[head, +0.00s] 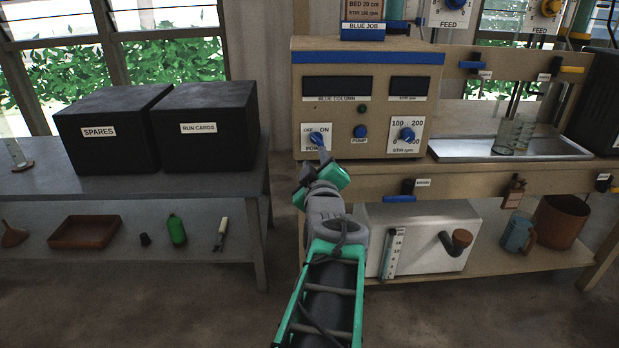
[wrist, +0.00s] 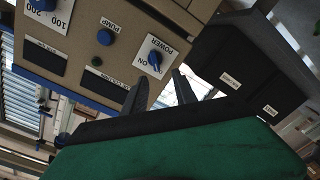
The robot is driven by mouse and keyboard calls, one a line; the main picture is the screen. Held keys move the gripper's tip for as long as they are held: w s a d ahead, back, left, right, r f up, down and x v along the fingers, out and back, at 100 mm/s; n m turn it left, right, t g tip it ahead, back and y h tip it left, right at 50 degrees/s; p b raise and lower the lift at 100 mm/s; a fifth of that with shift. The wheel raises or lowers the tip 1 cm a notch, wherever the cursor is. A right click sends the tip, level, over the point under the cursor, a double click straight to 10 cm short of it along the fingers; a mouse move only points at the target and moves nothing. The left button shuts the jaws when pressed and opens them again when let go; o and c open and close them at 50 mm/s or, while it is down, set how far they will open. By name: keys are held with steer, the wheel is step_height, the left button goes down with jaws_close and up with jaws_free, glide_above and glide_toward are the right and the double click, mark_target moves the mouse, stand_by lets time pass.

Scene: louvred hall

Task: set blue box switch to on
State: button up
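The blue box is a beige control box (head: 367,62) with a blue top stripe and a "BLUE COLUMN" label. Its power switch (head: 316,138) is a small blue knob on a white plate at the lower left of the front, and appears tilted toward OFF. In the wrist view the switch (wrist: 154,59) shows just beyond the fingertips, with ON readable beside it. My gripper (head: 318,160) is just below and in front of the switch. In the wrist view the two fingers of my gripper (wrist: 158,84) are apart, with nothing between them, not visibly touching the knob.
A blue pump knob (head: 360,131) and a stir dial (head: 407,134) sit right of the switch. Black boxes marked SPARES (head: 112,131) and RUN CARDS (head: 207,127) stand on the left bench. A metal tray (head: 464,150) with glassware lies right of the control box.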

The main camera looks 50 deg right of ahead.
mark_target(317, 143)
steer(key=shift+h, duration=0.3)
steer(key=p+x, duration=0.1)
steer(key=x, duration=0.2)
steer(key=p+x, duration=0.1)
steer(key=x, duration=0.2)
steer(key=p+x, duration=0.1)
steer(key=x, duration=0.2)
steer(key=shift+s+d+f, duration=0.1)
steer(key=shift+s+d, duration=0.1)
steer(key=shift+d, duration=0.3)
steer(key=shift+s+f, duration=0.1)
steer(key=shift+w+d+b, duration=0.25)
steer(key=shift+b, duration=0.25)
steer(key=shift+c, duration=0.4)
jaws_close()
